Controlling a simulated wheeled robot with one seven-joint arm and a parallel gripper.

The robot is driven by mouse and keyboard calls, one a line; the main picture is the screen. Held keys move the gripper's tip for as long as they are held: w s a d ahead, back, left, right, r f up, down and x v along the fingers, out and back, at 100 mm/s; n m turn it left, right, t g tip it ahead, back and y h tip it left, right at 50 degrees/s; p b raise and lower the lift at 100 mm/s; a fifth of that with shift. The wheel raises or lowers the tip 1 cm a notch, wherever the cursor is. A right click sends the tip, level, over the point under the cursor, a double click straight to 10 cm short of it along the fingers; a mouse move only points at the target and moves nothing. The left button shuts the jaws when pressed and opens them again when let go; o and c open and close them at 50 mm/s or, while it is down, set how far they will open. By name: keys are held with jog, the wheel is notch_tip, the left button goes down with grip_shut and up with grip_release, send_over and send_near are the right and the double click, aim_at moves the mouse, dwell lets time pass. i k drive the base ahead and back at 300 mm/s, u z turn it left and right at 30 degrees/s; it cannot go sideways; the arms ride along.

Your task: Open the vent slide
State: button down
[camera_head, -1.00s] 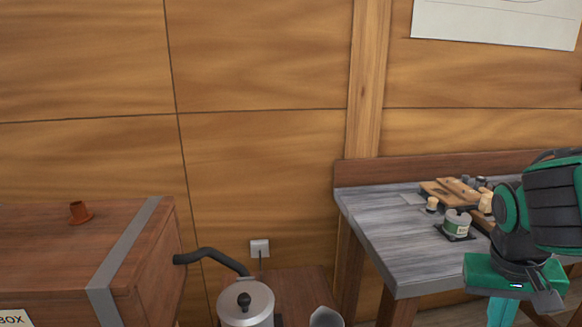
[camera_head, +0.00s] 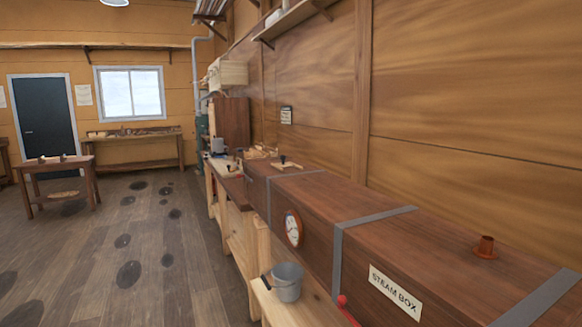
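A long brown wooden steam box (camera_head: 390,232) with grey metal straps runs along the right wall, labelled "STEAM BOX" on its front. On its lid near the far end sits a small plate with a dark knob (camera_head: 284,160), which may be the vent slide; I cannot tell whether it is open. An orange-brown flanged spout (camera_head: 486,246) stands upright on the lid at the near end. A red-knobbed handle (camera_head: 342,300) shows low on the front, partly cut off by the lower edge. My gripper is not in view.
A round dial (camera_head: 293,228) is on the box front. A grey bucket (camera_head: 287,281) stands on a wooden ledge below. Open plank floor (camera_head: 150,255) with dark patches lies to the left. A small table (camera_head: 60,170) and a back bench (camera_head: 140,136) stand farther off.

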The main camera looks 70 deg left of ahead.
aim_at(283, 158)
jog(key=u, duration=2.45)
jog(key=k, duration=1.3)
jog(key=u, duration=0.4)
jog(key=i, duration=0.95)
jog(key=u, duration=0.75)
jog(key=i, duration=1.2)
jog(key=z, duration=0.3)
jog(key=i, duration=1.15)
jog(key=z, duration=0.65)
